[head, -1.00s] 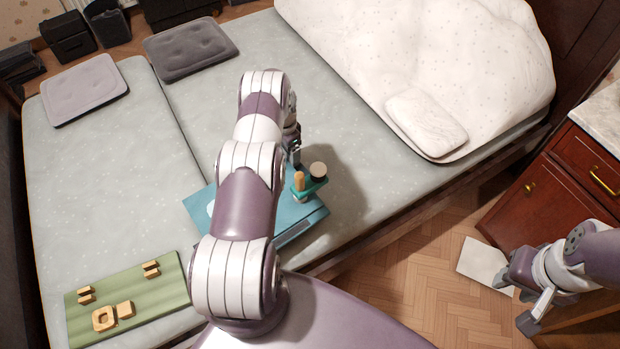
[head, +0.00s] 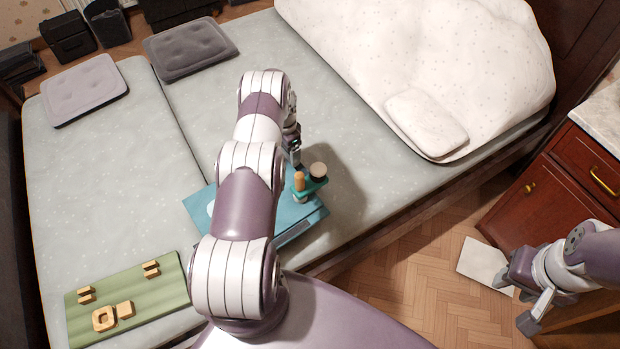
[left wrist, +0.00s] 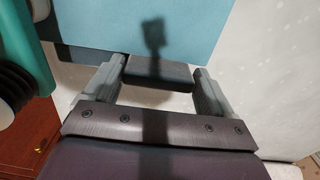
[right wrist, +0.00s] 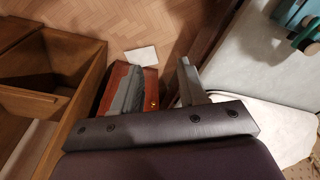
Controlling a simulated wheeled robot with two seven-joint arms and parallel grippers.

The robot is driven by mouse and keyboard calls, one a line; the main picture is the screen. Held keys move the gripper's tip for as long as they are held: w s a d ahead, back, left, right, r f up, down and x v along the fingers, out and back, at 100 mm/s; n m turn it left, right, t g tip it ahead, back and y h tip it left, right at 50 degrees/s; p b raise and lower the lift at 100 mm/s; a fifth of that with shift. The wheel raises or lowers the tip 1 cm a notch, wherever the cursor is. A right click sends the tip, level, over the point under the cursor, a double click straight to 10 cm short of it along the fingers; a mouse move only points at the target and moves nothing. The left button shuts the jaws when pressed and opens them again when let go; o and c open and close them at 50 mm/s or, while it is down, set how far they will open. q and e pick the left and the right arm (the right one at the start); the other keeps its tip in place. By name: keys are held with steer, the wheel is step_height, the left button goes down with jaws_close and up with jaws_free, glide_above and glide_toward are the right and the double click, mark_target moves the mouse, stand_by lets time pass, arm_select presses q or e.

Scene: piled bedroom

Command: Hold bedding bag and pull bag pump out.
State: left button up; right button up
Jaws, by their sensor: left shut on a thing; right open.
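The blue bedding bag (head: 298,222) lies flat on the bed's near edge, partly hidden behind my left arm. The teal bag pump (head: 314,187), with an orange cylinder and a dark round part with a pale top, is at its right end. The bag (left wrist: 185,22) and part of the pump (left wrist: 38,55) also show in the left wrist view. My left gripper (head: 295,162) is at the bag's far side, shut on a dark grey block (left wrist: 158,73) beside the blue bag. Whether that block belongs to the bag is unclear. My right gripper (head: 516,304) is open and empty, well right of the bed.
A green mat (head: 150,300) with several wooden pieces lies at the front left of the bed. Grey cushions (head: 190,50) and white bedding (head: 400,60) lie farther back. A red-brown cabinet (head: 545,190) stands right. An open wooden drawer (right wrist: 35,95) is near my right gripper.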

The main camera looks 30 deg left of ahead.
mark_target(303, 180)
steer(key=shift+c, duration=0.2)
steer(key=w+a+f+n+t, duration=0.2)
steer(key=w+a+t, duration=0.1)
steer(key=w, duration=1)
steer(key=w+a+f+n+t+y, duration=0.2)
steer(key=w+a+f+n+y, duration=0.1)
steer(key=w+a, duration=0.5)
steer(key=w+a+f+n+t+y, duration=0.2)
steer(key=w+a+f+n, duration=0.15)
steer(key=w+a, duration=0.5)
steer(key=a+f+n+y, duration=0.3)
steer(key=a+f+y, duration=0.15)
steer(key=a, duration=0.55)
steer(key=s+a+f+n+g+y, duration=0.2)
steer(key=s+a+f+g, duration=0.1)
steer(key=s, duration=0.3)
steer(key=s+a+f+n+g+y, duration=0.2)
steer(key=s+a+f+g+y, duration=0.1)
steer(key=s+a, duration=0.3)
steer(key=s+a+f+n+g+y, duration=0.2)
steer(key=s+a+f+y, duration=0.1)
steer(key=s+a+f, duration=0.1)
steer(key=shift+s+a+n+g+y, duration=0.2)
steer(key=shift+s+a, duration=0.1)
steer(key=shift+s, duration=0.3)
steer(key=shift+s+a+n+g+y, duration=0.1)
steer(key=shift+s+a+g, duration=0.15)
steer(key=shift+s, duration=0.3)
